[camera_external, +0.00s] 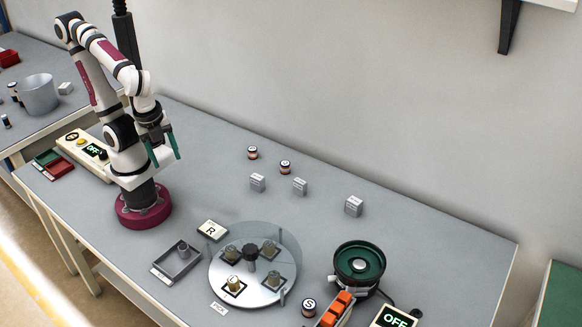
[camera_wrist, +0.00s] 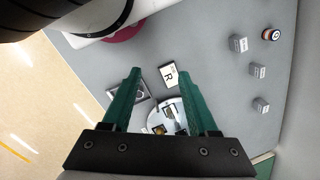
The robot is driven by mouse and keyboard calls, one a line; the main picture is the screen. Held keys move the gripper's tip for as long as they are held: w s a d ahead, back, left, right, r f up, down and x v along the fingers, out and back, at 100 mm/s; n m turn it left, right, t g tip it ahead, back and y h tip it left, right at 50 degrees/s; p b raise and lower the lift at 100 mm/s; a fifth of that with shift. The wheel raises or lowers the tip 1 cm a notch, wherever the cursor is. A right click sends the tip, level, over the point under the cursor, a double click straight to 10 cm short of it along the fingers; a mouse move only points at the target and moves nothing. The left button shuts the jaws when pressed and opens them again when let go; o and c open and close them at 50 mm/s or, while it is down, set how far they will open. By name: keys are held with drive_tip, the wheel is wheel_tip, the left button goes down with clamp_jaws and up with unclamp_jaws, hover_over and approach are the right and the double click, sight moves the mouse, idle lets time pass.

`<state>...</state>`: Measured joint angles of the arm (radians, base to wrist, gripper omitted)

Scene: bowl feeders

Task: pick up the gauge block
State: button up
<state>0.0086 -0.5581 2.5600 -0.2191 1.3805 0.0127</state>
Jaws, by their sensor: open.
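Three small grey blocks with printed labels stand apart on the table: a left one (camera_external: 257,183), a middle one (camera_external: 299,187) and a right one (camera_external: 354,206). They also show at the right of the wrist view, as an upper block (camera_wrist: 238,44), a middle block (camera_wrist: 257,71) and a lower block (camera_wrist: 261,105). I cannot read the labels, so I cannot tell which is the gauge block. My gripper (camera_external: 164,152) is open and empty, high above the table near my base. Its two green fingers (camera_wrist: 160,74) are spread apart, away from all three blocks.
A round glass-like turntable (camera_external: 222,273) carries several parts. A green bowl feeder (camera_external: 343,259) stands at the right, beside orange parts (camera_external: 338,304). Two small jars (camera_external: 285,167) (camera_external: 252,152) stand behind the blocks.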

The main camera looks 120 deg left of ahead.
drive_tip(key=w+a+f+n+h, duration=0.1)
drive_tip(key=w+f+n+h, duration=0.2)
drive_tip(key=w+n+h, duration=0.8)
drive_tip(key=n+t+y, duration=0.3)
drive_tip(key=n+t, duration=0.8)
drive_tip(key=n, duration=1.2)
approach(296, 179)
drive_tip(key=d+r, duration=0.5)
drive_tip(key=d, duration=0.7)
drive_tip(key=s+a+f+n+t+y, duration=0.1)
drive_tip(key=a+n, duration=0.1)
drive_tip(key=a, duration=0.1)
drive_tip(key=s+a+f+n+t+y, duration=0.1)
drive_tip(key=s+a+f+n+y, duration=0.1)
drive_tip(key=a, duration=0.1)
drive_tip(key=s+a+f+n+y, duration=0.1)
drive_tip(key=a+n+y, duration=0.1)
drive_tip(key=shift+s+a+f+n+t, duration=0.25)
drive_tip(key=shift+a+f+n+t, duration=0.1)
drive_tip(key=shift+a+n+t, duration=0.05)
drive_tip(key=x, duration=1.5)
clamp_jaws()
